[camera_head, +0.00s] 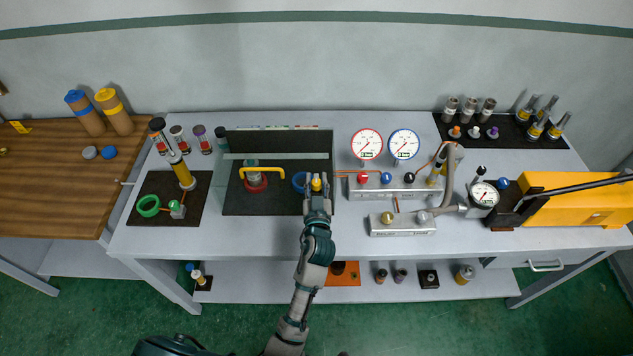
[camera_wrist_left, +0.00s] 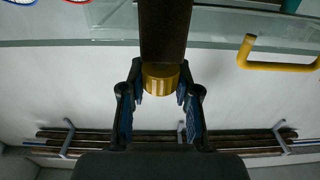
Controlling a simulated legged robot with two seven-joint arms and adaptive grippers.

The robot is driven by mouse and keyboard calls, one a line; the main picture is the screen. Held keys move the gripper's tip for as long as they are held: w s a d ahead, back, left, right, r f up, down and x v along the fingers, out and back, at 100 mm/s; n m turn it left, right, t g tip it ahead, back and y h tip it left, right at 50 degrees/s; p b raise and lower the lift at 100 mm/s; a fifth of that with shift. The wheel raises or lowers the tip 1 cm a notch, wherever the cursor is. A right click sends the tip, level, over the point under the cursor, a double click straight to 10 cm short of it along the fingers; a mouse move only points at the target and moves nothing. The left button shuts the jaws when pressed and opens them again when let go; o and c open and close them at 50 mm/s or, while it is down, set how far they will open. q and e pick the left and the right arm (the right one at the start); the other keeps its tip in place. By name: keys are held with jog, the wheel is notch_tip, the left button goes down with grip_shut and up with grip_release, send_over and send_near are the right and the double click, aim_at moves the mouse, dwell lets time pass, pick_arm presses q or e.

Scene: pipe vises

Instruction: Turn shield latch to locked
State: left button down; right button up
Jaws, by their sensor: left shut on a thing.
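The shield is a clear enclosure with a pale glass edge (camera_head: 275,156) around a dark mat, left of centre on the bench. The latch appears to be the small yellow knob (camera_head: 316,183) at its right side. My left gripper (camera_head: 318,188) reaches it from the front and is shut on it. In the left wrist view the yellow knob (camera_wrist_left: 160,79) sits between the two fingers (camera_wrist_left: 160,98), under a dark bar (camera_wrist_left: 164,30). Its turn position cannot be read. My right gripper is not in view.
A yellow handle (camera_head: 262,170) and red ring (camera_head: 255,184) are left of the gripper; a blue ring (camera_head: 300,181) is close beside it. Two gauges (camera_head: 367,144) and a valve manifold (camera_head: 385,187) stand to the right. The bench's front strip is clear.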

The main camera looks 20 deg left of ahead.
aim_at(317, 182)
pick_arm(q)
jog(key=c, duration=0.8)
grip_release()
jog(key=shift+d, duration=0.1)
notch_tip(317, 182, up, 10)
jog(key=shift+f, duration=0.1)
